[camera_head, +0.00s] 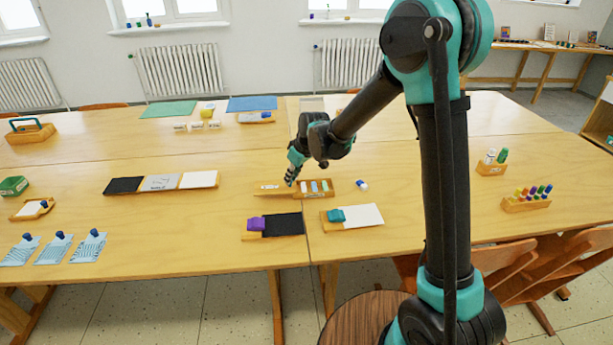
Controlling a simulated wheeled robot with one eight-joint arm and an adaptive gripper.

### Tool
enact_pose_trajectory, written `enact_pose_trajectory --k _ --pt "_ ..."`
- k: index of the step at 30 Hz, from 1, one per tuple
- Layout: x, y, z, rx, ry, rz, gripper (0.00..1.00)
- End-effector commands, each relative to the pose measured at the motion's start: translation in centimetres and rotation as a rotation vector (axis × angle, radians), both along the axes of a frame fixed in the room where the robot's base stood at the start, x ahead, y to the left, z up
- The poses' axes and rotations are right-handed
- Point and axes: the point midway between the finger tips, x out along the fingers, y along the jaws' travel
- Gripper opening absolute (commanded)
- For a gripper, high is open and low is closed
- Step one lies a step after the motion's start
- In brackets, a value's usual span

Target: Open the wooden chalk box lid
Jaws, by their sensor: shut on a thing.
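The wooden chalk box (332,193) stands near the middle of the table, with several pale and coloured chalk pieces showing in its uncovered right part. Its flat wooden lid (268,188) sticks out to the left of the box and bears a small mark. My gripper (290,182) points down at the lid's right part, beside the box's left end, and is shut on the lid. The fingertips are small here and partly hide where lid and box meet.
A purple block beside a black panel (285,224) and a teal block beside a white panel (363,215) lie in front. A small white and blue item (361,185) lies to the right. A three-panel board (160,183) lies left, with bare table between.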

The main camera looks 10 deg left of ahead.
Motion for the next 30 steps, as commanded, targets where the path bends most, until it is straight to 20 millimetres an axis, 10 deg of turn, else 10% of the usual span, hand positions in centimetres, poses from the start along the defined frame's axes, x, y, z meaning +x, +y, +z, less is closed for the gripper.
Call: enact_pose_trajectory --k 10,11,16,30 --pt "-0.1 0.4 0.0 0.0 0.0 0.0 0.0" --pt "-0.1 0.4 0.0 0.0 0.0 0.0 0.19" --pt "-0.1 0.4 0.0 0.0 0.0 0.0 0.39" --pt "-0.4 -0.1 1.3 0.0 0.0 -0.001 0.39"
